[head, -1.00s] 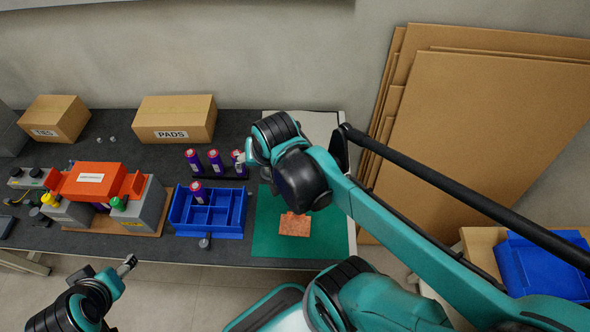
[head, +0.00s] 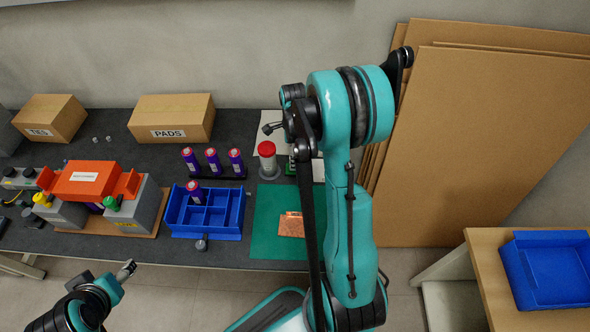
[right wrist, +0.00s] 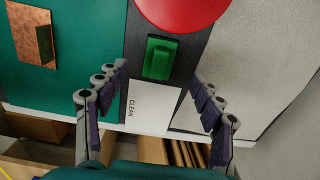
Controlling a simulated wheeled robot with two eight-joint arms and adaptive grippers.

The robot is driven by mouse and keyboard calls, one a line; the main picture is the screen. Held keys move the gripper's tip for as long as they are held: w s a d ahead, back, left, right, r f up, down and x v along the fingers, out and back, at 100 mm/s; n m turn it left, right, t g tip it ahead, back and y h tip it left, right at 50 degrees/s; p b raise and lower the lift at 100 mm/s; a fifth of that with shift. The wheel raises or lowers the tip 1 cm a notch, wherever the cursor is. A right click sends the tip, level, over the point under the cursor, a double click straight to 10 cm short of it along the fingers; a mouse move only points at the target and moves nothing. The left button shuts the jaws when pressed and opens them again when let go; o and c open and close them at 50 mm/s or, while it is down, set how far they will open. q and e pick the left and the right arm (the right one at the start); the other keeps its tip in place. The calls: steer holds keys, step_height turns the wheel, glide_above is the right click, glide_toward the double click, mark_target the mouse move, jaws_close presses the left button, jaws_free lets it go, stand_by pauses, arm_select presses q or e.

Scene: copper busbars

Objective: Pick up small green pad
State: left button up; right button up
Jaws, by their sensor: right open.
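The small green pad (right wrist: 161,57) lies on a dark strip beside a white "CLEAN" label (right wrist: 152,108) in the right wrist view. My open right gripper (right wrist: 160,80) is above it, with one finger on each side of the strip and nothing between them. In the head view my right arm hides most of the pad area; a bit of green (head: 291,167) shows beside the wrist. My left gripper (head: 127,270) hangs in front of the table at lower left, and its jaw opening is too small to judge.
A red-topped container (head: 267,150) stands close to the pad; its red top (right wrist: 182,8) also shows in the right wrist view. A copper piece (head: 291,225) lies on the green mat (head: 265,230). A blue tray (head: 207,225) and several purple cylinders stand left. Cardboard sheets (head: 470,150) lean at right.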

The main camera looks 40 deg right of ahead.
step_height(320, 180, down, 7)
steer(key=b, duration=0.3)
steer(key=shift+w+a+r, duration=0.1)
steer(key=shift+r, duration=0.2)
steer(key=shift+c, duration=1)
steer(key=c, duration=1)
